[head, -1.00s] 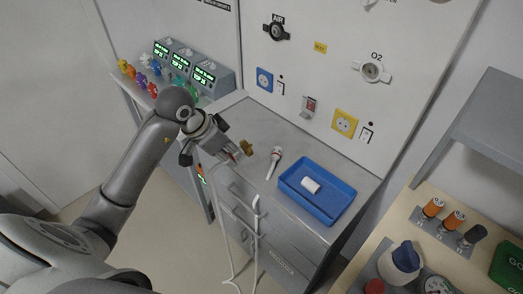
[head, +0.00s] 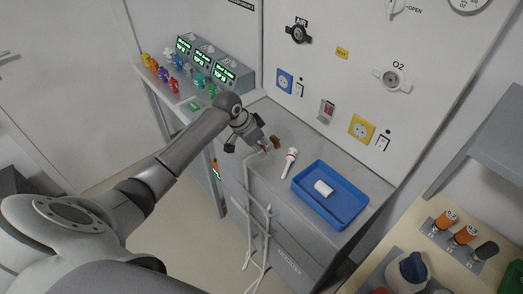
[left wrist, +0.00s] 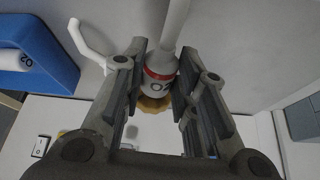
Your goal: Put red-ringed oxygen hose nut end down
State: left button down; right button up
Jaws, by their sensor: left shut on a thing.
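My left gripper (head: 259,146) is over the grey counter's left part, shut on the red-ringed oxygen hose end. The white hose (head: 247,185) hangs down the counter front. My right gripper is not in view.
A blue tray (head: 352,215) with a white cylinder (head: 323,188) stands further right. The wall behind carries an O2 outlet (head: 392,79) and sockets. Ventilator boxes (head: 232,72) stand at left.

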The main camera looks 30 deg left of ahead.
aim_at(261, 160)
pick_arm(q)
notch_tip(261, 160, down, 2)
jog(key=shift+f+p, duration=0.1)
jog(key=shift+p, duration=0.45)
jog(key=shift+f, duration=0.4)
jog(key=shift+w+f, duration=0.1)
jog(key=shift+f, duration=0.2)
jog(key=shift+s+f, duration=0.25)
jog(key=c, duration=1.3)
grip_release()
jog(key=shift+s+f, duration=0.1)
jog(key=shift+f, duration=0.05)
jog(key=shift+o, duration=0.7)
jog(key=shift+f, duration=0.15)
